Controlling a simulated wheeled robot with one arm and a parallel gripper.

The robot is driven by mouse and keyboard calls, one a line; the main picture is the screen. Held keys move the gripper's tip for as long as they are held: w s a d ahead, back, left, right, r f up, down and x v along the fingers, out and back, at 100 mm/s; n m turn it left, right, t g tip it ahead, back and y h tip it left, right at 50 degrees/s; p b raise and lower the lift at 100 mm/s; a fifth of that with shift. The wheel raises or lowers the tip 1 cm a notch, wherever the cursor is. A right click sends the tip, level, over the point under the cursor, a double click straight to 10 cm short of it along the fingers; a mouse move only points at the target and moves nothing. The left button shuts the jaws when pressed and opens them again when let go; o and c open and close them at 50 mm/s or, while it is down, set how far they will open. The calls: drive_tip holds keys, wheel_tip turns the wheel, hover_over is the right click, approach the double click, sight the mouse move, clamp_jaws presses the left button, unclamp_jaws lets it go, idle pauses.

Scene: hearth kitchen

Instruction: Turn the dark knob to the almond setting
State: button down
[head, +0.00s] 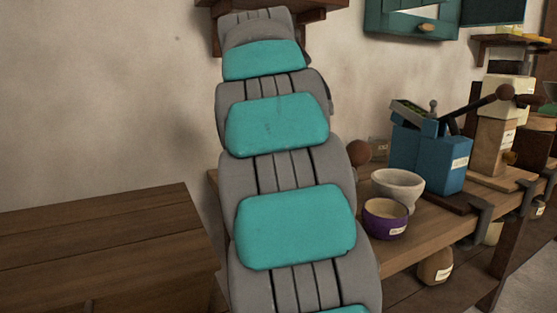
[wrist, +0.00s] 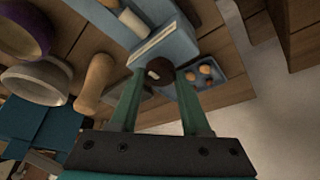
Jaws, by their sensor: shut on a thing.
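The dark knob (wrist: 162,68) is a small round brown-black piece with a pale mark. It sits at the front of a light blue device (wrist: 165,45) in the wrist view. My gripper (wrist: 160,80) has its two green fingers on either side of the knob and is shut on it. To the right of the knob is a blue panel (wrist: 212,86) with a few small tan, nut-like shapes; I cannot tell which marks the almond setting. In the head view, my arm hides the knob and the gripper.
On the bench (head: 440,245) stand a white bowl (head: 398,183), a purple bowl (head: 385,220) and a blue box with a crank (head: 430,160). A wooden pestle-like piece (wrist: 97,80) lies left of the gripper. A bare wooden surface (head: 100,240) is at left.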

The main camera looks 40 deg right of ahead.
drive_tip(key=m+g, duration=0.1)
drive_tip(key=m, duration=0.1)
drive_tip(key=m+g, duration=0.1)
drive_tip(key=m, duration=0.2)
drive_tip(key=shift+w+m+h+p, duration=0.2)
drive_tip(key=shift+m+h+p, duration=0.1)
drive_tip(key=shift+p, duration=0.1)
idle(0.4)
drive_tip(key=shift+c, duration=1.8)
unclamp_jaws()
